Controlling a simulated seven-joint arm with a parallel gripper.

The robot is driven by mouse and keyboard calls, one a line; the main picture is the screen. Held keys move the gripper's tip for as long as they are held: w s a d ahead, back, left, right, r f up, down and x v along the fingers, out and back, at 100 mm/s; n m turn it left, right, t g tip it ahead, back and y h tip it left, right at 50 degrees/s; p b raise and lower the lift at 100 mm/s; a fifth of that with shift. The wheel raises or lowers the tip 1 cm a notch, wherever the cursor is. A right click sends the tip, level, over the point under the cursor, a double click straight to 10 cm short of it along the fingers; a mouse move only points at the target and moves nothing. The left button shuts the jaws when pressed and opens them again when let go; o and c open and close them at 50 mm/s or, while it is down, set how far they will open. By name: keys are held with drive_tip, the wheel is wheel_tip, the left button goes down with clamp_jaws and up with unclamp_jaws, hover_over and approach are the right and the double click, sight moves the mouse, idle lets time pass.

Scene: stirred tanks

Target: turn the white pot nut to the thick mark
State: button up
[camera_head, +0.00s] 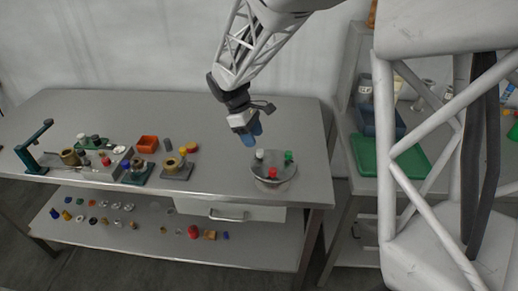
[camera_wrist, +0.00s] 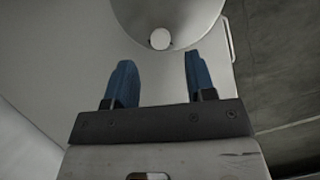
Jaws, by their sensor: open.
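The round grey tank (camera_head: 273,183) stands near the right end of the steel table. On its lid are a white pot nut (camera_head: 260,154), a red nut (camera_head: 272,173) and a green nut (camera_head: 288,156). My gripper (camera_head: 251,138), with blue fingers, is above and to the left of the tank, apart from it. In the wrist view my gripper (camera_wrist: 158,62) is open and empty. The white nut (camera_wrist: 160,39) shows beyond the fingertips, roughly between their lines, near the rim of the lid (camera_wrist: 180,14). I cannot make out the thick mark.
The steel table (camera_head: 225,120) is clear around the tank. An orange bin (camera_head: 147,144), brass-coloured parts and a green press stand to the left. A lower shelf (camera_head: 180,248) holds small parts. A green tray (camera_head: 405,155) lies on the right-hand bench.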

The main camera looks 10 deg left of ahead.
sight(260, 151)
drive_tip(key=shift+x, duration=2.75)
drive_tip(key=c, duration=0.9)
drive_tip(key=shift+w+m, duration=0.1)
drive_tip(key=shift+m, duration=0.3)
drive_tip(key=m+g, duration=0.1)
drive_tip(key=m, duration=0.1)
drive_tip(key=m+g+y, duration=0.1)
drive_tip(key=m, duration=0.2)
drive_tip(key=shift+r, duration=0.1)
drive_tip(key=m+y, duration=0.1)
drive_tip(key=m, duration=0.2)
drive_tip(key=m+g+y, duration=0.1)
drive_tip(key=m, duration=0.2)
drive_tip(key=shift+w+d, duration=0.1)
